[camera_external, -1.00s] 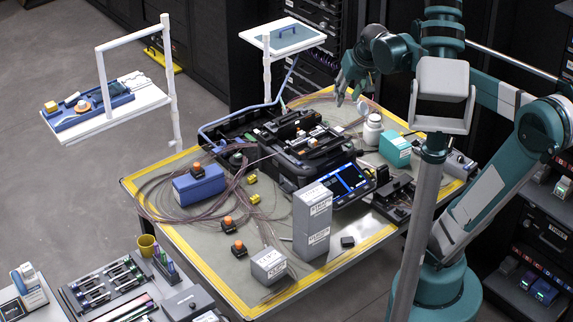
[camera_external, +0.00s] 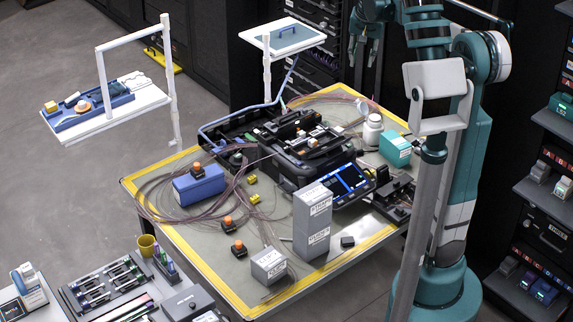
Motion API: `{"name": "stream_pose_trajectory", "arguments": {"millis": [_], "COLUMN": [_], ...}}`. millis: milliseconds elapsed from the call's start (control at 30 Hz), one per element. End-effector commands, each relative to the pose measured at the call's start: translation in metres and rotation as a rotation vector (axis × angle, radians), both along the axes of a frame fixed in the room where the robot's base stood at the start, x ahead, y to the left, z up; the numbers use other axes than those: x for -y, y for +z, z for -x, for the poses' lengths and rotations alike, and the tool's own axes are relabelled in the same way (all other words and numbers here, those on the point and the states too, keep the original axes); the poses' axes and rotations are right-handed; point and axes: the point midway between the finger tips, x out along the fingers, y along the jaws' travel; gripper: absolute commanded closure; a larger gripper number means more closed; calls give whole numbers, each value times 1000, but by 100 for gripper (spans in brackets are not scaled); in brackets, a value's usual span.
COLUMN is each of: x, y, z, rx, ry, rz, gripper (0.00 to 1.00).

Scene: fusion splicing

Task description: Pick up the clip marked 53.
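No marking 53 can be read on anything in this view, so I cannot tell which thing is the clip. Small yellow pieces (camera_external: 253,198) lie on the grey worktable (camera_external: 200,257), too small to identify. Small dark pieces with orange tops (camera_external: 239,249) also stand there. My gripper (camera_external: 364,60) hangs in the air beyond the far edge of the table, before the dark racks. Its fingers point down and stand apart, with nothing visible between them.
A black splicing machine (camera_external: 300,160) with a lit screen fills the table's middle, among loose thin cables. Grey boxes (camera_external: 312,222) stand at the front. A white raised stand (camera_external: 267,70) rises behind. A tool tray (camera_external: 105,285) is at lower left. Racks (camera_external: 545,190) stand right.

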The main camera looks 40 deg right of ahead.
Motion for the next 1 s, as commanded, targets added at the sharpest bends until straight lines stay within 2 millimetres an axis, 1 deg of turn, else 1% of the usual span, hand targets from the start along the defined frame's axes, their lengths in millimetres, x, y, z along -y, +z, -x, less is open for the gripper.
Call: {"name": "stream_pose_trajectory", "arguments": {"millis": [33, 267, 500, 733, 1000], "x": [13, 66, 125, 182, 249], "y": [-1, -10, -24, -42, -67], "z": [-6, -27, -44, -55, -62], "rx": [-5, -31, -58, -83, -110], "ry": [-26, -144, -268, -387, -525], "rz": [-5, -27, -50, -71, -92], "gripper": [72, 72, 72, 72, 72]}}
